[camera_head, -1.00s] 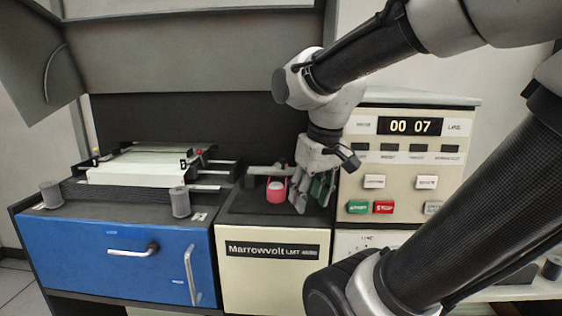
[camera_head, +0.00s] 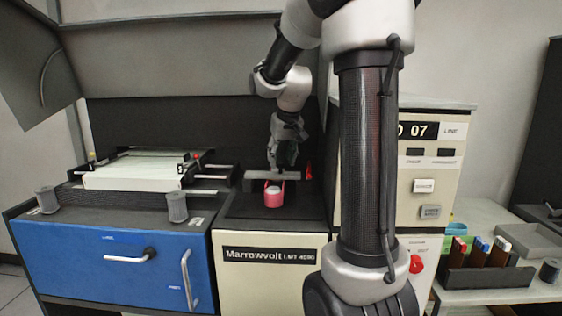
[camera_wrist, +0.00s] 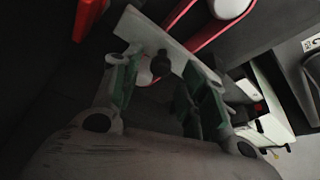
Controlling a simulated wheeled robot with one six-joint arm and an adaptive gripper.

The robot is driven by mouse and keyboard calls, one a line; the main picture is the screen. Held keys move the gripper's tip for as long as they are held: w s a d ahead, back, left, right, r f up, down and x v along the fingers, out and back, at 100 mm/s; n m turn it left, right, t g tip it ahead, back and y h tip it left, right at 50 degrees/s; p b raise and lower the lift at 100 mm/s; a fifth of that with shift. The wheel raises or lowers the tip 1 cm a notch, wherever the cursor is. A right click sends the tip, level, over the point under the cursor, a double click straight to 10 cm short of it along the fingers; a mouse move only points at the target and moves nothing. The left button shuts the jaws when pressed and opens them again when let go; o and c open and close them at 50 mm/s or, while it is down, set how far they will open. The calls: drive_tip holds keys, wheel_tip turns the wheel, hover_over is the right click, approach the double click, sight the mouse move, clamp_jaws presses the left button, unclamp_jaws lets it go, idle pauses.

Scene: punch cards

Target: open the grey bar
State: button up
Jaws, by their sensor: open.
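The grey bar (camera_head: 258,176) lies level across the back of the dark top of the Marrowvolt unit, behind a pink cup-like holder (camera_head: 273,197) with a white top. In the wrist view the bar (camera_wrist: 148,33) runs slantwise just beyond the fingertips, with a dark round knob below its middle. My gripper (camera_head: 281,165) is right above and behind the bar, pointing down. In the wrist view my gripper (camera_wrist: 160,75) has its green-padded fingers spread apart, with nothing held between them. I cannot tell whether a fingertip touches the bar.
A small red part (camera_head: 308,172) stands just right of the bar. A card machine (camera_head: 135,172) on a blue cabinet (camera_head: 112,262) is at the left. A cream control panel (camera_head: 425,187) is at the right, partly hidden by my arm. A sloped grey hood (camera_head: 190,55) hangs above.

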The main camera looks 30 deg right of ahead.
drive_tip(key=shift+x, duration=0.8)
clamp_jaws()
drive_tip(key=shift+r, duration=0.1)
